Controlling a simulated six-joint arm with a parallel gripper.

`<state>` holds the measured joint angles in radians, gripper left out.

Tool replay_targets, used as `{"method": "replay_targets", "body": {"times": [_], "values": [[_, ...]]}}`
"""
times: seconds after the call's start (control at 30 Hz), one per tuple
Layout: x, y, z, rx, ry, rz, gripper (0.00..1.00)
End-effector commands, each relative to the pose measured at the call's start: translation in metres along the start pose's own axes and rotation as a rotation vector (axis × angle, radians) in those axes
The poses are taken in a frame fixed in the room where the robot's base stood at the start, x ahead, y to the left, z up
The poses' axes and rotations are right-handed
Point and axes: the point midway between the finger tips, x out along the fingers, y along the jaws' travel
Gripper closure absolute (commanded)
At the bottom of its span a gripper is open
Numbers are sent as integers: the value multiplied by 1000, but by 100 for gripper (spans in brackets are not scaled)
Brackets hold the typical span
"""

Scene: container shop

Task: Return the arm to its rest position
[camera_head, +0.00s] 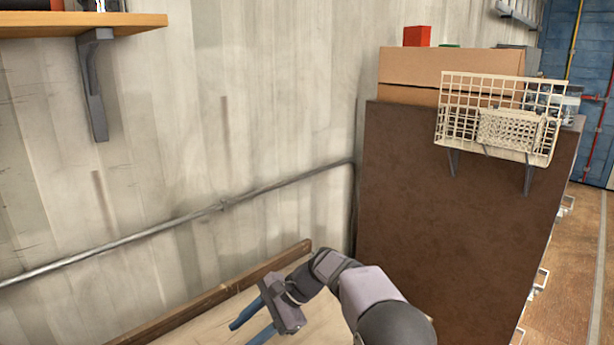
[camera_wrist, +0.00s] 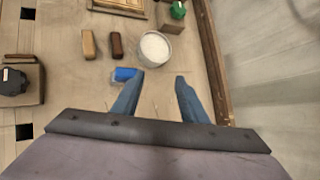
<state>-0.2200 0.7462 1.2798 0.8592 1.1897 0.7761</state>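My gripper (camera_head: 252,327) is low in the head view, above a pale wooden bench top (camera_head: 316,329) next to the wall. Its two blue fingers are spread apart with nothing visible between them. The fingers also show in the wrist view (camera_wrist: 157,80), pointing over the bench. A blue object (camera_wrist: 124,74) lies on the bench close to the left finger. A white round container (camera_wrist: 154,48) stands just beyond the fingertips. I cannot tell how high the gripper is above them.
A tan block (camera_wrist: 88,44) and a brown block (camera_wrist: 116,45) lie left of the container. A green item (camera_wrist: 178,10) is farther back. A brown cabinet (camera_head: 445,210) with a wire basket (camera_head: 455,104) stands at right. A shelf (camera_head: 80,24) hangs upper left.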

Motion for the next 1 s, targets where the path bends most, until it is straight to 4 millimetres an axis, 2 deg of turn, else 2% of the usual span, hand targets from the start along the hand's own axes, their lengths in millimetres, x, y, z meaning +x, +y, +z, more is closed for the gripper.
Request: {"method": "replay_targets", "body": {"times": [0.03, 0.17, 0.4, 0.6, 0.7, 0.9, 0.97, 1.0], "values": [[-12, 12, -4, -30, 39, 7, 60], [-29, 61, -27, -133, 153, 73, 60], [-68, 174, -57, -375, 338, 263, 60], [-91, 268, -69, -587, 423, 440, 60], [-98, 304, -71, -676, 442, 514, 60], [-105, 365, -73, -828, 453, 638, 60], [-105, 382, -73, -870, 452, 673, 60], [-113, 381, -67, -886, 453, 683, 60]]}}
